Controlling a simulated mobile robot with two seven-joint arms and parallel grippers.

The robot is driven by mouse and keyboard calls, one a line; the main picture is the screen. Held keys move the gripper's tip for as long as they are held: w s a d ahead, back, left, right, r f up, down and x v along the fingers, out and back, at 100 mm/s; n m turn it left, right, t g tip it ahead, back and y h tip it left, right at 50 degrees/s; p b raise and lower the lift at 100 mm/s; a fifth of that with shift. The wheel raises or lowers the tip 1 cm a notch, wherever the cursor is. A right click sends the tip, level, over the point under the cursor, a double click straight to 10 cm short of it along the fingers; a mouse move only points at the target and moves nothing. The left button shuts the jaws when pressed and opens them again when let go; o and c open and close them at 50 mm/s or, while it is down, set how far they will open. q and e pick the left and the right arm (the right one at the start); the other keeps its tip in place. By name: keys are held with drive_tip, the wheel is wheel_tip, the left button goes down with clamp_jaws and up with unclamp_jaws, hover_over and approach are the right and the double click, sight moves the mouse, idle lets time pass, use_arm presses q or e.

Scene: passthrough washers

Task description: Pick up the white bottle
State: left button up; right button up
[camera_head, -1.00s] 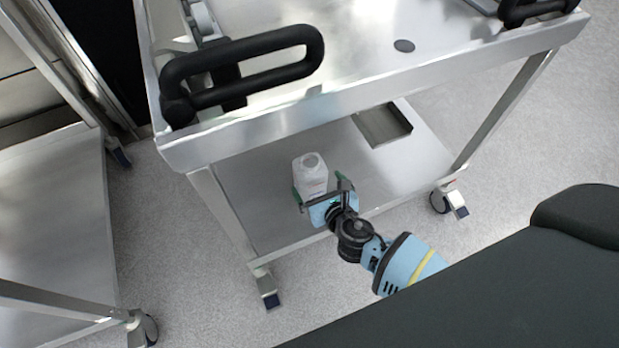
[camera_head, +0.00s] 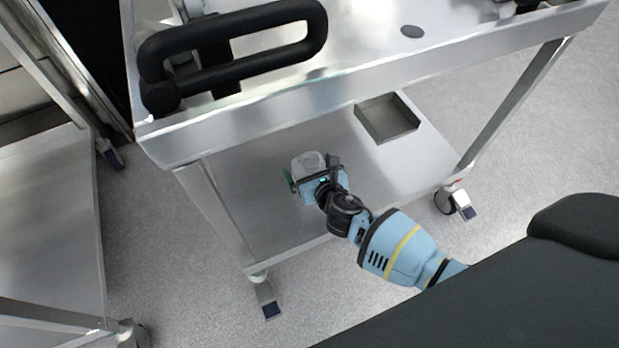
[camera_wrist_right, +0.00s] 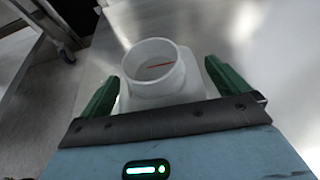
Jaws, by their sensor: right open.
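The white bottle (camera_head: 308,163) stands upright on the lower shelf (camera_head: 262,215) of the metal cart in the head view. Its lower part is hidden behind my right gripper (camera_head: 311,172). In the right wrist view the bottle (camera_wrist_right: 155,75) shows its open round neck, with a thin red line inside. My right gripper (camera_wrist_right: 165,85) is open there, with one green finger on each side of the bottle. I cannot tell whether the fingers touch it. My left gripper is not in view.
The cart's top shelf (camera_head: 360,40) with its black handle (camera_head: 235,50) overhangs the lower shelf. A shallow metal tray (camera_head: 388,119) sits on the lower shelf, right of the bottle. Another metal cart (camera_head: 50,220) stands at left. The shelf between bottle and tray is clear.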

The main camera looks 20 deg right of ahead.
drive_tip(key=shift+c, duration=0.4)
drive_tip(key=c, duration=0.7)
drive_tip(key=shift+c, duration=1.3)
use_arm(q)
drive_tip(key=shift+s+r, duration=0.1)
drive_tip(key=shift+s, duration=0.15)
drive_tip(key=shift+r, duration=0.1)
use_arm(e)
drive_tip(key=shift+r, duration=0.15)
wheel_tip(320, 180, up, 9)
drive_tip(key=p, duration=0.6)
drive_tip(key=shift+f, duration=0.2)
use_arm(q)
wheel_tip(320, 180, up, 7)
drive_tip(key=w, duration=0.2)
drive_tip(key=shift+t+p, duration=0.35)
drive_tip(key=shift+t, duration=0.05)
use_arm(e)
drive_tip(key=shift+r, duration=0.65)
